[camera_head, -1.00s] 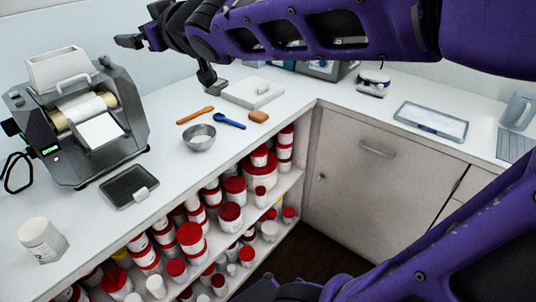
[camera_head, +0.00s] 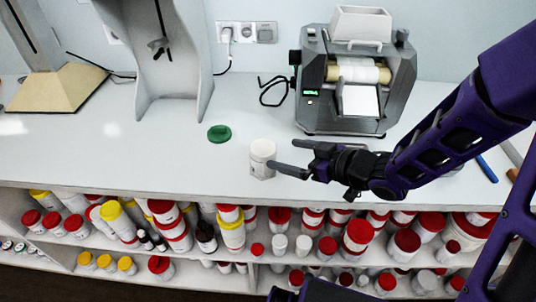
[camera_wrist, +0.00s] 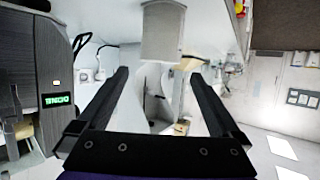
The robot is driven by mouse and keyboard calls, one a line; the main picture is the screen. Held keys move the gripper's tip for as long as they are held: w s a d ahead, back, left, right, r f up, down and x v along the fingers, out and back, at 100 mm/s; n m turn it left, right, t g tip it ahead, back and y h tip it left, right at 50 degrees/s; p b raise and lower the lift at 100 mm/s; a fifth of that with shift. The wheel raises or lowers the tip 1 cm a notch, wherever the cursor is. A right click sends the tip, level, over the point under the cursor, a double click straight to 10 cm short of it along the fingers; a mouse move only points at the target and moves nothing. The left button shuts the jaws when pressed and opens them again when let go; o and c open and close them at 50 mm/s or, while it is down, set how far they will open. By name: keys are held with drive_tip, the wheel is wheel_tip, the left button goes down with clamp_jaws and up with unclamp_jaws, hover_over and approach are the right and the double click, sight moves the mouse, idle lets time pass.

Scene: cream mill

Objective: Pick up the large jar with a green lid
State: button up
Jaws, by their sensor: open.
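A white jar (camera_head: 262,160) stands upright on the white counter in the head view, with no green lid visible on it. A round green lid (camera_head: 219,133) lies flat on the counter behind and to the left of the jar. My gripper (camera_head: 281,155) comes in from the right, just beside the jar. Its two fingers are apart and pointing toward the jar. In the wrist view the jar (camera_wrist: 163,32) appears at the top middle, ahead of the open, empty fingers (camera_wrist: 160,76). Whether a finger touches the jar is unclear.
A grey machine with a roller (camera_head: 356,85) stands behind my gripper. A tall grey stand (camera_head: 170,60) and a wooden-based stand (camera_head: 58,87) are at the back left. Shelves below the counter hold many red- and yellow-lidded jars (camera_head: 358,237). The counter left of the lid is clear.

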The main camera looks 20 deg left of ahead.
sight(254, 149)
drive_tip(key=x, duration=0.7)
drive_tip(key=shift+w+d+f+b, duration=0.1)
drive_tip(key=shift+b, duration=0.3)
drive_tip(key=shift+f+b+x, duration=0.15)
drive_tip(key=shift+f+x, duration=0.05)
drive_tip(key=shift+x, duration=1.15)
drive_tip(key=shift+f+b+x, duration=0.15)
drive_tip(key=shift+f+x, duration=0.1)
drive_tip(key=shift+x, duration=1.05)
drive_tip(key=shift+d, duration=0.1)
drive_tip(key=shift+c, duration=0.3)
drive_tip(key=c, duration=1)
drive_tip(key=shift+r, duration=0.1)
drive_tip(key=r+p, duration=0.1)
drive_tip(key=r, duration=0.4)
drive_tip(key=r+p, duration=0.1)
drive_tip(key=r, duration=0.3)
drive_tip(key=shift+s+d+r, duration=0.1)
drive_tip(key=shift+s+r, duration=0.15)
drive_tip(key=shift+r, duration=0.15)
